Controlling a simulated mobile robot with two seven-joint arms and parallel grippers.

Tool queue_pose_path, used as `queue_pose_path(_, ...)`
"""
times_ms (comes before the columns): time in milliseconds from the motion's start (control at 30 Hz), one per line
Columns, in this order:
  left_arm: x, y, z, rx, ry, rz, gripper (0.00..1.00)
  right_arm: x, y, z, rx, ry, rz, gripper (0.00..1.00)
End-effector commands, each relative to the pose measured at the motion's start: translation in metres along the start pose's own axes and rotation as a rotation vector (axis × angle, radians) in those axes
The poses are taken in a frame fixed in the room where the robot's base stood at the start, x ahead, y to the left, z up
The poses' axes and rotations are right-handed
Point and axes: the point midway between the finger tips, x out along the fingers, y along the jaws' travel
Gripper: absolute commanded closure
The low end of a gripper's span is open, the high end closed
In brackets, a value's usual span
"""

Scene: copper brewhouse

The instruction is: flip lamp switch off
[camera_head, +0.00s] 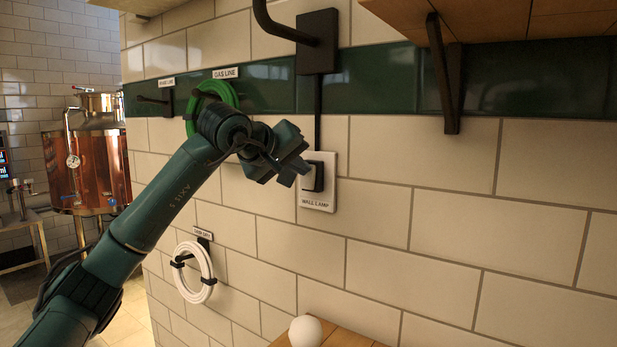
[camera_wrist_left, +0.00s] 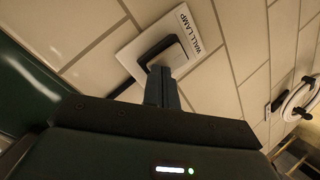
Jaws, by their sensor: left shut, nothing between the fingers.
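The wall lamp switch is a dark rocker (camera_head: 319,178) on a white plate (camera_head: 318,207) labelled "WALL LAMP", mounted on the tiled wall. My left gripper (camera_head: 303,169) is shut and empty, with its fingertips at the upper left part of the rocker. In the left wrist view the closed fingertips (camera_wrist_left: 159,71) overlap the lower edge of the switch (camera_wrist_left: 168,54). I cannot tell whether they touch it or which way the rocker is tipped, as the fingers hide part of it. My right gripper is not in view.
A black lamp bracket (camera_head: 317,42) is above the switch, joined by a dark conduit (camera_head: 318,112). A shelf bracket (camera_head: 443,80) stands at upper right. A green hose coil (camera_head: 228,92) hangs behind my wrist, a white coil (camera_head: 208,268) lower left. A white ball (camera_head: 305,331) is below.

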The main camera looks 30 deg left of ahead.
Motion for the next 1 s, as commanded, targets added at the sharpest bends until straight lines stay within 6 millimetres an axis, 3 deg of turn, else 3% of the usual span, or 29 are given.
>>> queue_pose_path(167,-0.005,0.000,-0.001,-0.001,0.002,0.001,1.00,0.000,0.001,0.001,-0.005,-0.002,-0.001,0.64)
queue_pose_path(600,-0.055,0.000,-0.001,0.000,0.003,0.003,1.00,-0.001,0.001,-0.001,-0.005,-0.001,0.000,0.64)
queue_pose_path(1000,-0.061,0.000,-0.001,-0.001,0.002,0.002,1.00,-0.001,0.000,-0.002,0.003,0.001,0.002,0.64)
